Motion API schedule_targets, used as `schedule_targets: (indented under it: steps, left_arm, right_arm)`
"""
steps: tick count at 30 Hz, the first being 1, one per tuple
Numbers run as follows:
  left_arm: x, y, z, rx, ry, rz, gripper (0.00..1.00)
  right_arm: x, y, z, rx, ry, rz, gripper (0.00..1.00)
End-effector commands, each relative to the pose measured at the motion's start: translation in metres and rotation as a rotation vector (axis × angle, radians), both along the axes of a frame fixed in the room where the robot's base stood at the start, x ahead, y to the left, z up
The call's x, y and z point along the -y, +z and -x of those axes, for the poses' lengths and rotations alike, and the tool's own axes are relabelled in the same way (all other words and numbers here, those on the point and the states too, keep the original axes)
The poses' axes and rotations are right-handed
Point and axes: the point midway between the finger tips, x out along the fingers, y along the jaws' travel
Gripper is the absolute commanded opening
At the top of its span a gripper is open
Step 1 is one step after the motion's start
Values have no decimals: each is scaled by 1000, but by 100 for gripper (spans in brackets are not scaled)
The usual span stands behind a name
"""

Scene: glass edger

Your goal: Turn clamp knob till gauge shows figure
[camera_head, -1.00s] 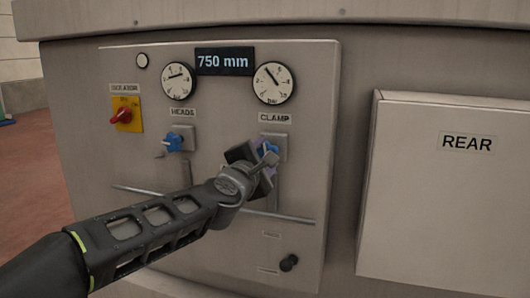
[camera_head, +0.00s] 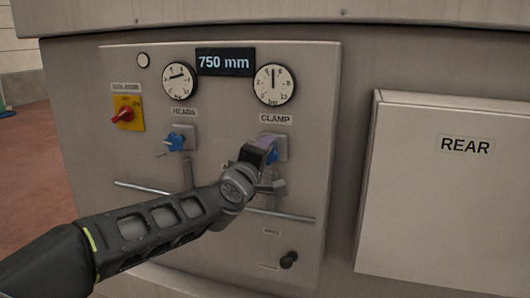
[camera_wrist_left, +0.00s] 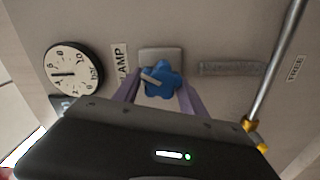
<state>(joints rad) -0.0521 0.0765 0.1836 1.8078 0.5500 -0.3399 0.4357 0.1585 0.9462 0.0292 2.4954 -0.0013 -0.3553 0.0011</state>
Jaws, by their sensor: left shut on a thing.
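The clamp knob (camera_wrist_left: 161,80) is blue and lobed, with a pale pointer bar, and sits on a grey square plate below the CLAMP label (camera_head: 275,118). My left gripper (camera_head: 262,152) is at the knob, its two purple fingers on either side of it and shut on it. In the head view the gripper hides most of the knob. The clamp gauge (camera_head: 274,84) is a round white dial above the label, and its black needle points nearly straight up. The gauge also shows, turned sideways, in the left wrist view (camera_wrist_left: 74,72). My right gripper is not in view.
The HEADS knob (camera_head: 176,142) and its gauge (camera_head: 180,81) are to the left. A red and yellow isolator switch (camera_head: 125,113) is further left. A display (camera_head: 224,62) reads 750 mm. A box marked REAR (camera_head: 440,200) juts out at right.

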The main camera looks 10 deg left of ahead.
Motion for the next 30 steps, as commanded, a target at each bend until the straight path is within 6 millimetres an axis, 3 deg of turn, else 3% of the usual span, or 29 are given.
schedule_targets:
  steps: [12,13,21,30]
  left_arm:
    - [1,-1,0,-2,-1,-12,9]
    - [0,-1,0,-2,-1,-12,50]
    - [0,-1,0,-1,-1,-11,71]
    - [0,-1,2,1,0,-11,71]
  right_arm:
    - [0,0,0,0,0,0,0]
    - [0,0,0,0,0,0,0]
    - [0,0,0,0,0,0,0]
    - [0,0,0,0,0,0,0]
